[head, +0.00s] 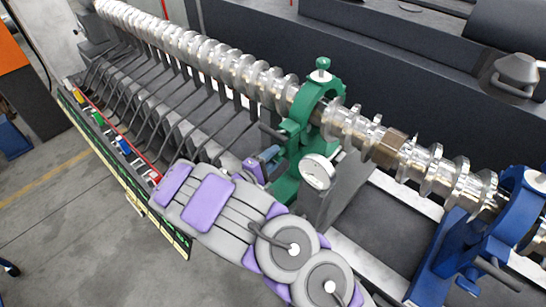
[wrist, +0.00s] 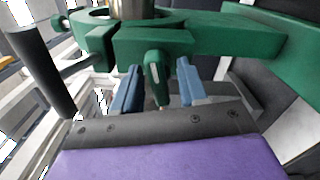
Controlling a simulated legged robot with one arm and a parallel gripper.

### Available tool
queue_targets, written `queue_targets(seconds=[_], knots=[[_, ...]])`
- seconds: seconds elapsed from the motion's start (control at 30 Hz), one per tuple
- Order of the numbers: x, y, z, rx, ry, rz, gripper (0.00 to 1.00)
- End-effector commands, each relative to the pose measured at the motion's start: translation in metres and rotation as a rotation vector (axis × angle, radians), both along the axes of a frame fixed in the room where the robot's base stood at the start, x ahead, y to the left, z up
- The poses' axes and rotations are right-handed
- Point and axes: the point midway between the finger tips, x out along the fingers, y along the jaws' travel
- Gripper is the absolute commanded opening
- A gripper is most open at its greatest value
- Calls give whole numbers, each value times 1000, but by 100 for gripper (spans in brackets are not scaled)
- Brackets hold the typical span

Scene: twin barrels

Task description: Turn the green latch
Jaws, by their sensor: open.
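The green clamp (head: 322,100) stands around the shiny screw shaft in the head view. The green latch (wrist: 153,72) hangs below the split front of the clamp (wrist: 222,38) in the wrist view. It points down, narrow and rounded. My gripper (wrist: 158,88) is open, with one blue finger on each side of the latch and visible gaps between. In the head view my gripper (head: 268,158) is at the left side of the clamp. The latch cannot be made out there.
A long screw shaft (head: 218,57) runs diagonally through the clamp. A white round dial (head: 317,172) sits close to my gripper. A dark handle bar (wrist: 42,72) is at the left of the wrist view. A blue clamp (head: 470,240) stands at the right.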

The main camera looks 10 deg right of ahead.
Motion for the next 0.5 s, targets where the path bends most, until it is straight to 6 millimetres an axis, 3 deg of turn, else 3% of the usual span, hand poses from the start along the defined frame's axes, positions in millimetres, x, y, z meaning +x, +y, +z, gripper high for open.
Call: queue_targets(seconds=[0.3, 0.5], knots=[[1, -1, 0, -1, 1, 0, 42], [1, -1, 0, -1, 1, 0, 22]])
